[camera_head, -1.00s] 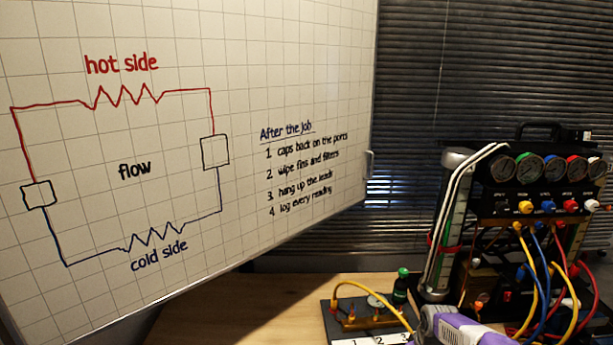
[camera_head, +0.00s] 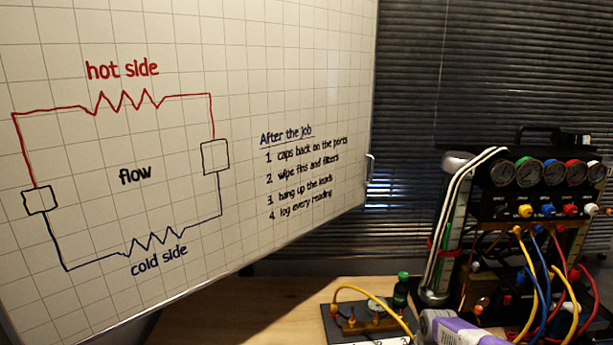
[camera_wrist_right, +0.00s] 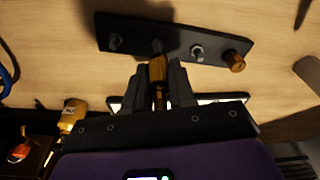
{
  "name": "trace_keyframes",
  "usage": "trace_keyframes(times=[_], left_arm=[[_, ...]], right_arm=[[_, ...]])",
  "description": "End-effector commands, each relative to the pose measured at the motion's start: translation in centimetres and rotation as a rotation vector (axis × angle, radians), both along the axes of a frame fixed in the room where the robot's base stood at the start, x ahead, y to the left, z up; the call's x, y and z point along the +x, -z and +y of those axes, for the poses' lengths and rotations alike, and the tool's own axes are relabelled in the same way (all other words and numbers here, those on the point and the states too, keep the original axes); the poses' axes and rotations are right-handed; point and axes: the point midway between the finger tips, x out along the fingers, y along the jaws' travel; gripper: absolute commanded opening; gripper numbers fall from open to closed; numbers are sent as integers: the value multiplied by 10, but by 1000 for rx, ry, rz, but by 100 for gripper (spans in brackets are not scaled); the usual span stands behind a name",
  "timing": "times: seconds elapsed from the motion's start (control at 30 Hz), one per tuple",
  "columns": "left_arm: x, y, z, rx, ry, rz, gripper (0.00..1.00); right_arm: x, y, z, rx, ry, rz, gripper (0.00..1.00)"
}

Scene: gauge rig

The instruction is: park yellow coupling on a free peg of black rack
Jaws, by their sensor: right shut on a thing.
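My right gripper (camera_wrist_right: 158,78) is shut on a brass-yellow coupling (camera_wrist_right: 158,70) in the right wrist view. The coupling's far end is at the black rack (camera_wrist_right: 135,27), in line with its second peg from the left; I cannot tell whether it is on that peg. A bare peg (camera_wrist_right: 115,42) is left of it, another bare peg (camera_wrist_right: 197,53) right of it, and a brass piece (camera_wrist_right: 234,60) is at the rack's right end. In the head view my purple and white right arm (camera_head: 452,328) is at the bottom edge, its fingers hidden. My left gripper is not seen.
A black board (camera_head: 335,330) with a yellow hose (camera_head: 352,289) and a green-capped bottle (camera_head: 401,290) are on the wooden bench (camera_head: 235,312). The gauge rig (camera_head: 535,205) with coloured hoses stands at right. The bench's left part is clear.

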Motion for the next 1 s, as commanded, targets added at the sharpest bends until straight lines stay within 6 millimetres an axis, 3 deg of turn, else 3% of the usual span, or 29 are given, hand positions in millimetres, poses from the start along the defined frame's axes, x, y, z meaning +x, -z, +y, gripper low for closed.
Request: trace_keyframes(times=[1.0], left_arm=[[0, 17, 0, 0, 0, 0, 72]], right_arm=[[0, 29, 0, 0, 0, 0, 0]])
